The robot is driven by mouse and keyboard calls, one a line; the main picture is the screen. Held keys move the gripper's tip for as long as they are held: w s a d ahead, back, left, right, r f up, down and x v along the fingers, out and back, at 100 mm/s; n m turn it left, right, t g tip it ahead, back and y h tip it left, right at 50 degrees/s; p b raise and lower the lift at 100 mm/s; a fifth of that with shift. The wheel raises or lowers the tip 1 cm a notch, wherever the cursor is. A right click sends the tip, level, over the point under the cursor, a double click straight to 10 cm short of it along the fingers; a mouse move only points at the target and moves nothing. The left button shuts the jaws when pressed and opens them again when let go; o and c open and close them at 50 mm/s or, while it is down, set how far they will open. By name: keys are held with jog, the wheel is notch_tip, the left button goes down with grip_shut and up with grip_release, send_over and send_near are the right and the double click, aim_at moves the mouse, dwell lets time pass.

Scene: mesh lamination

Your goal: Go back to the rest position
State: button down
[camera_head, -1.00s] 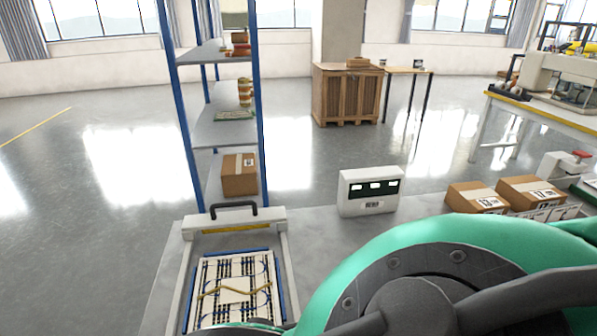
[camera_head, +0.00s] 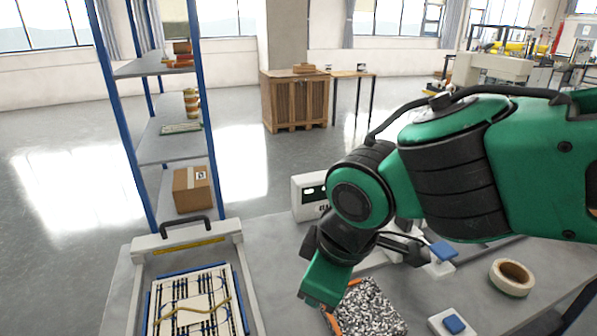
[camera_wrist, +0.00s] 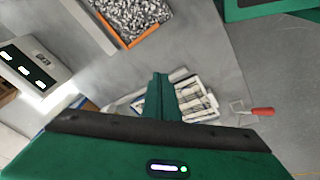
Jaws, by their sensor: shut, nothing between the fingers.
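My gripper (camera_head: 318,298) hangs at the end of my green and black arm in the head view. It points down, just left of and above a tray of black-and-white speckled material with an orange edge (camera_head: 334,320). In the wrist view my gripper's green fingers (camera_wrist: 158,78) are together with nothing between them. The speckled tray shows there at the top (camera_wrist: 128,18), apart from the fingers. A press-like frame with a black handle (camera_head: 186,226) stands at the left of the table, holding a patterned panel (camera_head: 190,305).
A white box with dark windows (camera_head: 306,197) stands partly behind my arm. A tape roll (camera_head: 511,277) and blue-topped blocks (camera_head: 453,324) lie at right. A blue-posted shelf (camera_head: 170,146) with a cardboard box (camera_head: 192,189) rises behind the table. A red-handled tool (camera_wrist: 258,111) shows in the wrist view.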

jog(key=w+d+m+h, duration=0.1)
jog(key=w+d+m, duration=0.15)
jog(key=d, duration=0.45)
jog(key=w+d+m+h, duration=0.1)
jog(key=w+d+m, duration=0.1)
jog(key=d+m, duration=0.35)
jog(key=s+d+f+m+g, duration=0.1)
jog(key=s+d+m, duration=0.2)
jog(key=d, duration=0.5)
jog(key=s+d+f+m+g, duration=0.1)
jog(key=s+d+m, duration=0.3)
jog(key=d, duration=0.5)
jog(key=s+d+f+m+g, duration=0.1)
jog(key=s+d+m, duration=0.3)
jog(key=d, duration=0.4)
jog(key=shift+d+m, duration=0.25)
jog(key=shift+m, duration=0.15)
